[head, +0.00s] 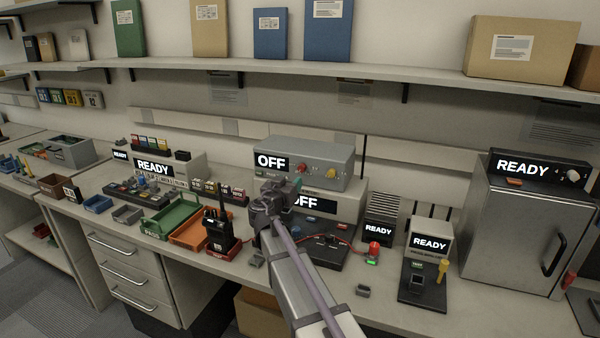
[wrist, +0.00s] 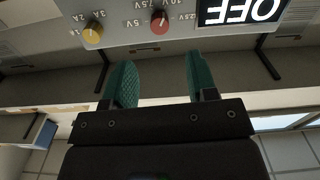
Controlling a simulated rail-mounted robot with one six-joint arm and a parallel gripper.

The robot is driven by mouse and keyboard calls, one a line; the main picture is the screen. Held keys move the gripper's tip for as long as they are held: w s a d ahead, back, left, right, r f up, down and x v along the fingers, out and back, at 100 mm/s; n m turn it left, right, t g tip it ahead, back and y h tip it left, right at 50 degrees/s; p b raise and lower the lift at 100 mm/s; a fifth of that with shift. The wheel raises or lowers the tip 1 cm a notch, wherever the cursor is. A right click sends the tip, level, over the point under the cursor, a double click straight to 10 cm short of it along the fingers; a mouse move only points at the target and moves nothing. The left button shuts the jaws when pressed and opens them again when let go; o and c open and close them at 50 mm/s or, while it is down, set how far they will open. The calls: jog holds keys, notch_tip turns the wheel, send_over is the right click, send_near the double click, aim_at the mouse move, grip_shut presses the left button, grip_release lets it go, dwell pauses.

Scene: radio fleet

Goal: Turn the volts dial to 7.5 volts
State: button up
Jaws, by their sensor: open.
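The volts dial is a red knob (head: 302,168) on the front of the grey power supply (head: 318,155), whose display (head: 271,162) reads OFF. In the upside-down wrist view the red knob (wrist: 159,22) has volt marks around it, including 7.5V and 5V. I cannot tell which mark its pointer faces. A yellow knob (wrist: 93,32) with amp marks sits beside it. My gripper (wrist: 163,65) is open and empty. Its green fingers point at the panel, with the red knob beyond the gap between them, apart from both. In the head view my gripper (head: 278,192) is in front of the supply.
The supply stands on a second unit (head: 345,203) that also reads OFF. A black radio (head: 220,230), a green tray (head: 172,219) and an orange tray (head: 190,233) are to the left. A small READY unit (head: 430,240) and a metal oven (head: 520,230) are to the right.

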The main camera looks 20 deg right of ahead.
aim_at(301, 169)
jog(key=x, duration=0.9)
jog(key=shift+w+d, duration=0.1)
jog(key=shift+c, duration=0.4)
jog(key=c, duration=0.9)
jog(key=shift+o, duration=0.2)
jog(key=shift+n, duration=0.5)
jog(key=n, duration=0.4)
jog(key=shift+n, duration=0.3)
jog(key=n, duration=0.6)
